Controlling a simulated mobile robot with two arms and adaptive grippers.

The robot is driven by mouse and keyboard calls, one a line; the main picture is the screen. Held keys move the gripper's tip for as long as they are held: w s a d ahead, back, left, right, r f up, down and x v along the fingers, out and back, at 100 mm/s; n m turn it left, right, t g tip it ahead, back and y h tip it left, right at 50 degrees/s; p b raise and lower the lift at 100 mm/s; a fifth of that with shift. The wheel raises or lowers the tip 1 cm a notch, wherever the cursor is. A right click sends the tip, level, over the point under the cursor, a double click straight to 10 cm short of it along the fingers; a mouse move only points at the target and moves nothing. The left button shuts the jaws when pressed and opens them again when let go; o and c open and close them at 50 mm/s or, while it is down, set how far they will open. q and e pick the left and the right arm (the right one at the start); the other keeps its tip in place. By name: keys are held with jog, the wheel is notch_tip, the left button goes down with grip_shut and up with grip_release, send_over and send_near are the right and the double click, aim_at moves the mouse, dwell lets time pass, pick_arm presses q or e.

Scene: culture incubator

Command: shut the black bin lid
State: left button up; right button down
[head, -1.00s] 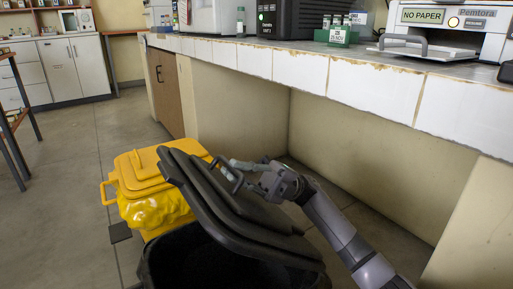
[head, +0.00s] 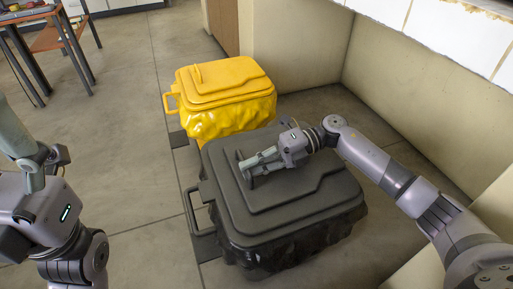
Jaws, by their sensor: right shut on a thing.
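The black bin (head: 300,250) stands on the floor in the middle of the head view. Its black lid (head: 312,192) lies flat over the bin, with no visible gap at the rim. My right gripper (head: 250,165) is on top of the lid, shut on the lid's handle (head: 241,168), which it partly hides. My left gripper (head: 22,140) shows at the left edge, away from the bin; its fingers are partly cut off, so its opening is unclear.
A yellow bin (head: 222,95) with its lid down stands just behind the black bin. The cream wall (head: 425,100) and the white-tiled counter edge (head: 440,30) are on the right. Open floor (head: 140,130) lies to the left, with a dark-legged table (head: 60,38) at the upper left.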

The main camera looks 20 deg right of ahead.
jog(key=shift+a+f, duration=0.15)
jog(key=shift+f, duration=0.4)
jog(key=shift+f+h, duration=0.1)
jog(key=shift+h, duration=0.2)
jog(key=c, duration=2)
grip_release()
jog(key=shift+o, duration=0.2)
